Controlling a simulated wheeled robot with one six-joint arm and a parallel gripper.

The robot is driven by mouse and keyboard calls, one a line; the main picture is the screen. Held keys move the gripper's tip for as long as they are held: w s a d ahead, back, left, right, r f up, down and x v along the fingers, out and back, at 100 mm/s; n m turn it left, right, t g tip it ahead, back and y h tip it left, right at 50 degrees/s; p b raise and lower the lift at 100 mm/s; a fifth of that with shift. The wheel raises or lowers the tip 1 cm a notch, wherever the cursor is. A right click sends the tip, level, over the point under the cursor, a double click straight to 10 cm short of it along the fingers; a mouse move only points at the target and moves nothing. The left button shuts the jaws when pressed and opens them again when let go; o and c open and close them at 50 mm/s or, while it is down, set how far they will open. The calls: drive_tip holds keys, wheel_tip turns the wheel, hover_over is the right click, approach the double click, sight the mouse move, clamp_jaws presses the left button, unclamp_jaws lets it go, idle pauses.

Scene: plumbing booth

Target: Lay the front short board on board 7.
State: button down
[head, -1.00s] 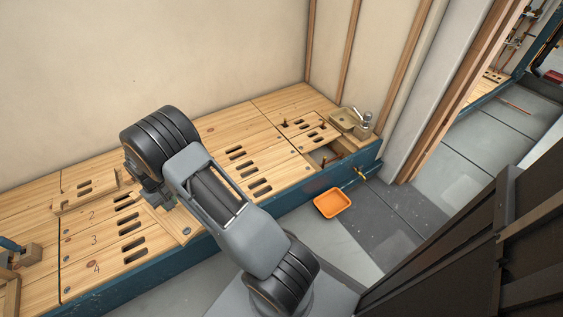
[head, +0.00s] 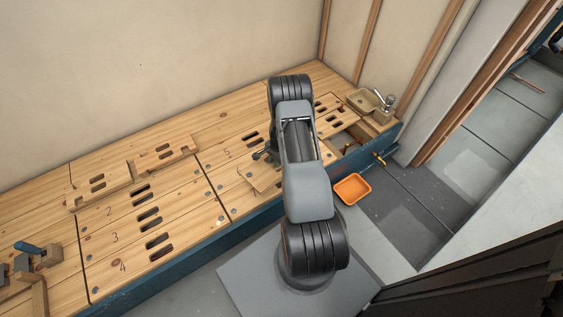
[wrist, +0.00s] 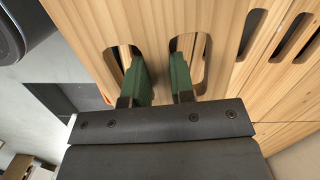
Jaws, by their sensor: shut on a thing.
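My gripper (wrist: 160,85) is shut on a light wooden short board (wrist: 100,35). Its two green fingers reach into two slots and pinch the strip between them. In the head view this board (head: 262,181) shows as a pale corner left of my arm, over the middle section of the bench and turned at an angle to its boards. My gripper (head: 267,156) is mostly hidden behind my arm. A number 5 shows on a bench board just left of it. Board 7 cannot be made out; my arm covers much of that area.
A blue-handled tool (head: 28,247) is far left.

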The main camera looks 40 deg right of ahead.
drive_tip(key=shift+s+d+f+m+b, duration=0.35)
drive_tip(key=shift+f+b, duration=0.35)
drive_tip(key=shift+f, duration=0.55)
drive_tip(key=shift+s+d+f+m+b, duration=0.3)
drive_tip(key=shift+f+b, duration=0.35)
drive_tip(key=shift+f, duration=0.6)
drive_tip(key=shift+s+d+f+m+b, duration=0.2)
drive_tip(key=shift+d+f+m+b, duration=0.35)
drive_tip(key=shift+f, duration=0.7)
drive_tip(key=shift+a+r, duration=0.25)
drive_tip(key=shift+a, duration=0.05)
drive_tip(key=shift+f+b, duration=0.2)
drive_tip(key=shift+b, duration=0.1)
drive_tip(key=shift+f+b, duration=1.2)
drive_tip(key=shift+f, duration=0.2)
drive_tip(key=shift+f, duration=0.2)
drive_tip(key=c, duration=0.9)
unclamp_jaws()
